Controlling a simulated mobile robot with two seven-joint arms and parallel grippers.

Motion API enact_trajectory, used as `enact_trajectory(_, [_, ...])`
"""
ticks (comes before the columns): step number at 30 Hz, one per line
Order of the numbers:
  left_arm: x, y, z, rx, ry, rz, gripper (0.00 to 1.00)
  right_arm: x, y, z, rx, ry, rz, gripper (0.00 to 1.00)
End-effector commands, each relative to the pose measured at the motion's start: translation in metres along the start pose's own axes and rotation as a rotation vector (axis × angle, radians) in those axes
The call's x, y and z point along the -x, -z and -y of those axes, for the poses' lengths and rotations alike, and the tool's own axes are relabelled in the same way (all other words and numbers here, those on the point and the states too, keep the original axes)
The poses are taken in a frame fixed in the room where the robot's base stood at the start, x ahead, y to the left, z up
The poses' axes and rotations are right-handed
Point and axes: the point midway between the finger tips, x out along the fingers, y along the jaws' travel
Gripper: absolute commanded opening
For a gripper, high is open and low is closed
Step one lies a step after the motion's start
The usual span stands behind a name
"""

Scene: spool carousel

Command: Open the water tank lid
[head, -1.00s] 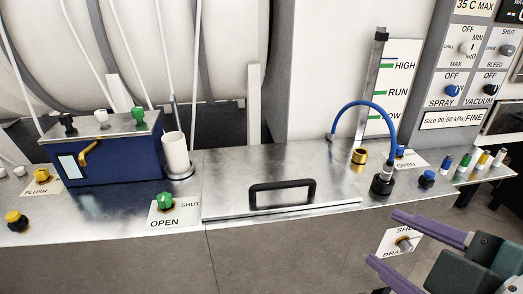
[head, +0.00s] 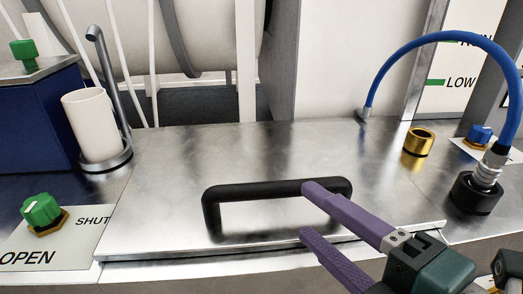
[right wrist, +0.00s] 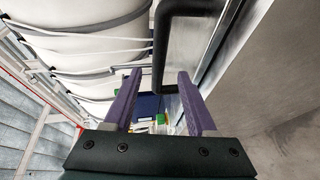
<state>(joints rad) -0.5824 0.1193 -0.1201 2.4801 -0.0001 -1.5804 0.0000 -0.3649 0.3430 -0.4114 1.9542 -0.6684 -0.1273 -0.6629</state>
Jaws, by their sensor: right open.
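The water tank lid (head: 160,180) is a flat steel plate lying shut on the counter. Its black bar handle (head: 275,187) stands near the front edge. My right gripper (head: 307,210) has purple fingers, open and empty, at the right part of the handle. One fingertip overlaps the handle's top bar in the head view and the other is lower, over the lid. In the right wrist view the handle (right wrist: 160,45) runs down into the gap between the open fingers (right wrist: 160,72). I cannot tell whether they touch it. My left gripper is not in view.
A blue hose (head: 440,37) arches over the right side to a black fitting (head: 475,193). A brass fitting (head: 418,142) stands at the lid's right. A white cup (head: 92,124) and a green knob (head: 41,210) are on the left.

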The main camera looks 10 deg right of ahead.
Motion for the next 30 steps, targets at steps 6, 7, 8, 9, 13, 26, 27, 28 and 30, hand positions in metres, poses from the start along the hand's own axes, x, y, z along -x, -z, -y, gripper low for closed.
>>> enact_trajectory(6, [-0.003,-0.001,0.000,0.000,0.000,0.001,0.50,-0.041,-0.001,0.000,-0.002,-0.003,0.002,0.57])
enact_trajectory(7, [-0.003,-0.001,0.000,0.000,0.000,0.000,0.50,-0.046,-0.001,-0.001,-0.002,-0.003,0.002,0.57])
enact_trajectory(8, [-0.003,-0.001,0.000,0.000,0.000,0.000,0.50,-0.050,-0.001,0.000,-0.002,-0.002,0.002,0.57])
enact_trajectory(9, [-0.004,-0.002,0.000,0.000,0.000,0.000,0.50,-0.056,-0.001,0.000,-0.001,-0.002,0.002,0.57])
enact_trajectory(13, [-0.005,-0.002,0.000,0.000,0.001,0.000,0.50,-0.069,-0.001,0.000,-0.003,-0.001,0.002,0.57])
enact_trajectory(26, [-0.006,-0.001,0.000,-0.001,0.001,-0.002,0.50,-0.074,-0.001,0.000,-0.003,0.001,0.002,0.50])
enact_trajectory(27, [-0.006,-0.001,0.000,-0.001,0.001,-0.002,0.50,-0.074,-0.001,0.000,-0.003,0.001,0.002,0.46])
enact_trajectory(28, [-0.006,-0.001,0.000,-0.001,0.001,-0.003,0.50,-0.074,-0.001,0.000,-0.003,0.001,0.002,0.42])
enact_trajectory(30, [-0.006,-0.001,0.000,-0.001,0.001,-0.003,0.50,-0.074,-0.001,0.000,-0.003,0.001,0.002,0.34])
